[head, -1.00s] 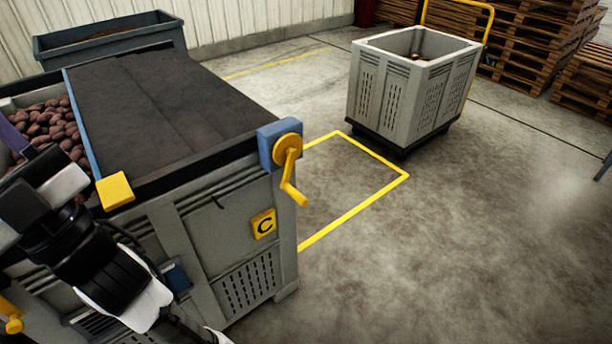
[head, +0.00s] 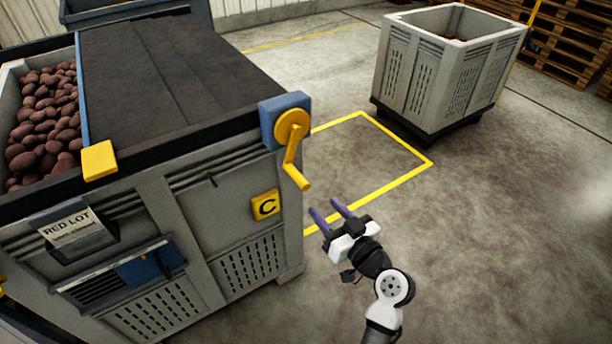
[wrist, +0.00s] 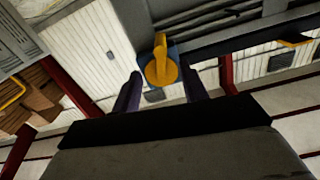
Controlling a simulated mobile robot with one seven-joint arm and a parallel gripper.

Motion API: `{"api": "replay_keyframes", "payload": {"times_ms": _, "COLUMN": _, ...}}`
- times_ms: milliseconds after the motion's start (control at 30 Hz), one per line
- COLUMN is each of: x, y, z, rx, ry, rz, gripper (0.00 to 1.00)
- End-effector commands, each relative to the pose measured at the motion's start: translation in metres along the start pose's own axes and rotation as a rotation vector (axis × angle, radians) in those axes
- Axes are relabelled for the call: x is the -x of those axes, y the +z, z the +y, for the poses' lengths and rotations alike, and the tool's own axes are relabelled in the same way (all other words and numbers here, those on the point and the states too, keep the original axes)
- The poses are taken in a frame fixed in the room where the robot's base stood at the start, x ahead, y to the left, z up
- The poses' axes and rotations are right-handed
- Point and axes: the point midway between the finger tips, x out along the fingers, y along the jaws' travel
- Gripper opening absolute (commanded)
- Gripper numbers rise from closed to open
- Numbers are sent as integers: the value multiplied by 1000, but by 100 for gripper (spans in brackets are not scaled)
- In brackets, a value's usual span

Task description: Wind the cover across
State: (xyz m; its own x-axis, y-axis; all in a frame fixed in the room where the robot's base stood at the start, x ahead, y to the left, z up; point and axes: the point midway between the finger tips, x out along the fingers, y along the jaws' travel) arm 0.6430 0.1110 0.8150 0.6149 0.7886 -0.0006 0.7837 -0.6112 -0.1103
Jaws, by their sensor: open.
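The dark cover (head: 165,75) lies over most of the grey bin marked C (head: 225,225). Its blue leading edge (head: 82,95) is toward the left, and red potatoes (head: 45,120) show in the uncovered left part. A yellow crank (head: 293,145) on a blue mount is at the bin's near right corner, its handle hanging down to the right. My gripper (head: 331,212) is open and empty, to the lower right of the crank handle and apart from it. In the wrist view the crank (wrist: 161,68) appears between and beyond the two purple fingers.
A yellow tab (head: 99,160) sits on the bin's near rim, above a RED LOT label (head: 72,229). Another grey bin (head: 450,70) stands at the back right, near stacked pallets (head: 570,45). A yellow floor outline (head: 395,178) lies between; the floor at right is clear.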

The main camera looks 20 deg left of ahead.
Motion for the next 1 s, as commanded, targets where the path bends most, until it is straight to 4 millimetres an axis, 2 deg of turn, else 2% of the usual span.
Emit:
{"api": "replay_keyframes", "payload": {"times_ms": 300, "x": -69, "y": -6, "z": -2, "rx": 1, "ry": -4, "rz": 1, "gripper": 43}}
{"api": "replay_keyframes", "payload": {"times_ms": 500, "x": -104, "y": -4, "z": -1, "rx": 1, "ry": -2, "rz": 0, "gripper": 43}}
{"api": "replay_keyframes", "payload": {"times_ms": 700, "x": -120, "y": -2, "z": -1, "rx": 1, "ry": -1, "rz": 0, "gripper": 43}}
{"api": "replay_keyframes", "payload": {"times_ms": 1000, "x": -123, "y": -1, "z": -1, "rx": 1, "ry": 0, "rz": 1, "gripper": 43}}
